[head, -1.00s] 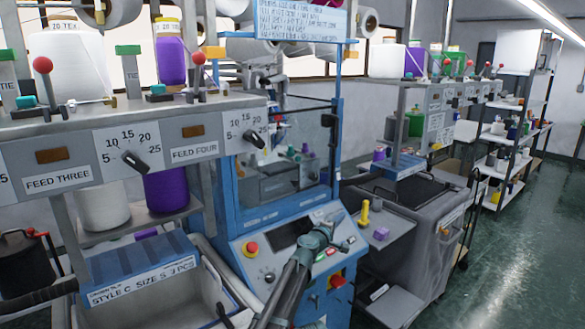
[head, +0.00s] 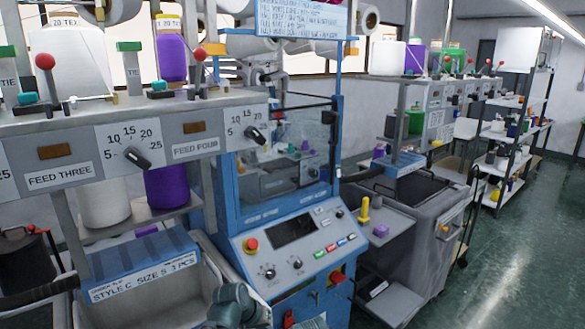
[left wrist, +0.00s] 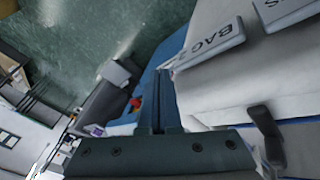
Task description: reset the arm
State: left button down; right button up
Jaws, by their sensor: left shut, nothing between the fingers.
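In the left wrist view my left gripper (left wrist: 157,85) is shut, with its two dark fingers together and nothing between them. A pale bin with label plates (left wrist: 208,45) lies just to the right of the fingers in that view. In the head view only a dark grey-green part of my arm shows at the bottom edge, in front of the blue machine and beside the bin; its fingers cannot be made out there. My right gripper is in neither view.
The blue machine's control panel (head: 300,243) stands clear of the arm. A bin (head: 150,300) labelled style C is at lower left, under the feed shelf (head: 100,125). A grey cart (head: 425,235) is right of the machine. Green floor (head: 510,255) is open at right.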

pick_arm(q)
jog(key=s+a+f+g+y, duration=0.2)
jog(key=s+a+g+y, duration=0.15)
jog(key=s+a, duration=0.75)
jog(key=s+d+m+y, duration=0.1)
jog(key=s+d+m, duration=0.2)
jog(key=s+d, duration=0.3)
jog(key=d, duration=0.5)
jog(key=shift+s+d+m+g+y, duration=0.15)
jog(key=shift+d+m+g+y, duration=0.15)
jog(key=shift+d+g+y, duration=0.05)
jog(key=shift+f, duration=0.1)
